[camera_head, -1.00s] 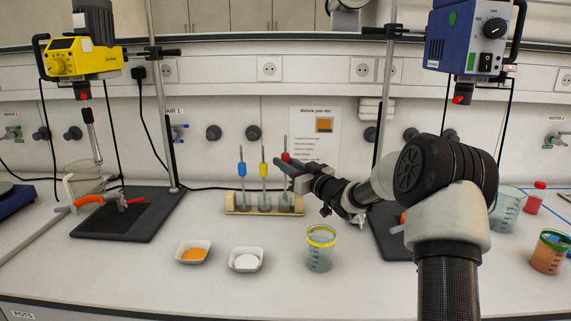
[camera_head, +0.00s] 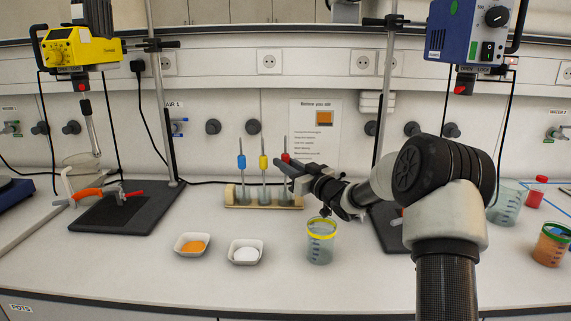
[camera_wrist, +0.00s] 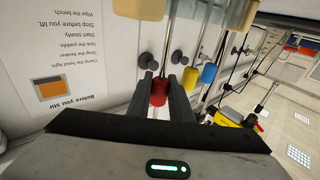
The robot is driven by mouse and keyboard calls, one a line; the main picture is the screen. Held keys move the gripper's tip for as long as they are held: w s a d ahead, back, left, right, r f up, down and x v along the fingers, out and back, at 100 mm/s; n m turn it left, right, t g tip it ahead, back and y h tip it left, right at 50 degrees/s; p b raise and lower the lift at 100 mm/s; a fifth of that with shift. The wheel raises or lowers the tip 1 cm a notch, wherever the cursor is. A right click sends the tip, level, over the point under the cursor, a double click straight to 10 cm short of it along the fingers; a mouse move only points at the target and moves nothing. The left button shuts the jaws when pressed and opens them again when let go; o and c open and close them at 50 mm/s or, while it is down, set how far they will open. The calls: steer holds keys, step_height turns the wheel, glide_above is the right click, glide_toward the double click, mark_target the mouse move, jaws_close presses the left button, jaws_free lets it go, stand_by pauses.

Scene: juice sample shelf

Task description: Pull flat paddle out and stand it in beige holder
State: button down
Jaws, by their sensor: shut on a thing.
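The beige holder (camera_head: 232,205) stands on the bench, left of centre in the head view. Rods with a blue collar (camera_head: 241,161) and a yellow collar (camera_head: 263,161) stand upright in it. My gripper (camera_head: 284,165) is shut on the red-collared paddle (camera_head: 285,157), at the holder's right end. This paddle is upright, its top about level with the other two. In the wrist view the red collar (camera_wrist: 160,91) is between my fingers (camera_wrist: 162,88). Its lower end seems to be in the right slot; whether it rests on the bottom cannot be told.
A yellow-rimmed beaker (camera_head: 321,250) stands in front, right of the holder. Dishes of orange powder (camera_head: 193,244) and white powder (camera_head: 245,252) are to its left. Stands carry a yellow mixer (camera_head: 75,50) and a blue mixer (camera_head: 468,38). An instruction sheet (camera_head: 316,130) hangs behind.

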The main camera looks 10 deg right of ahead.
steer(key=shift+f, duration=0.15)
steer(key=c, duration=1.5)
jaws_free()
steer(key=p+v, duration=0.1)
steer(key=v, duration=1.6)
steer(key=shift+s+d+p, duration=0.1)
steer(key=shift+s+p, duration=0.15)
steer(key=shift+p, duration=0.1)
